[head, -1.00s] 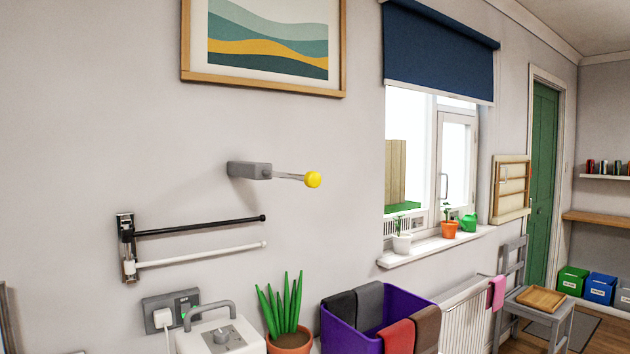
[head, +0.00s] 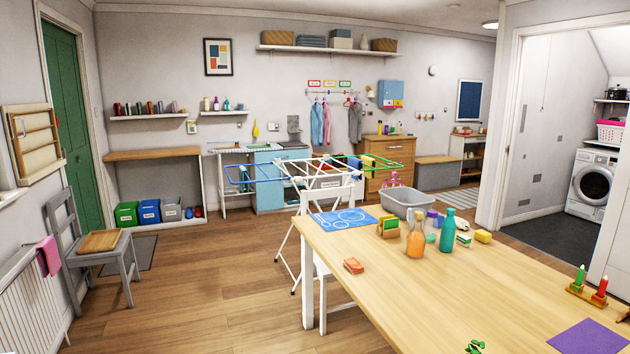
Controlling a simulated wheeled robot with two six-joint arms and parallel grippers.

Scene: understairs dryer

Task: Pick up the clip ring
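I cannot make out a clip ring for certain in the head view. A blue mat (head: 325,224) with pale ring-shaped lines on it lies at the far left end of the wooden table (head: 400,290). I cannot tell whether those lines are drawn on the mat or are a separate ring lying on it. Neither of my grippers is in view.
On the table stand a grey basin (head: 407,207), an orange bottle (head: 416,236), a teal bottle (head: 447,231) and an orange block (head: 353,265). A drying rack (head: 318,180) stands behind it. A grey chair (head: 90,245) is at left; the wooden floor (head: 200,290) between is clear.

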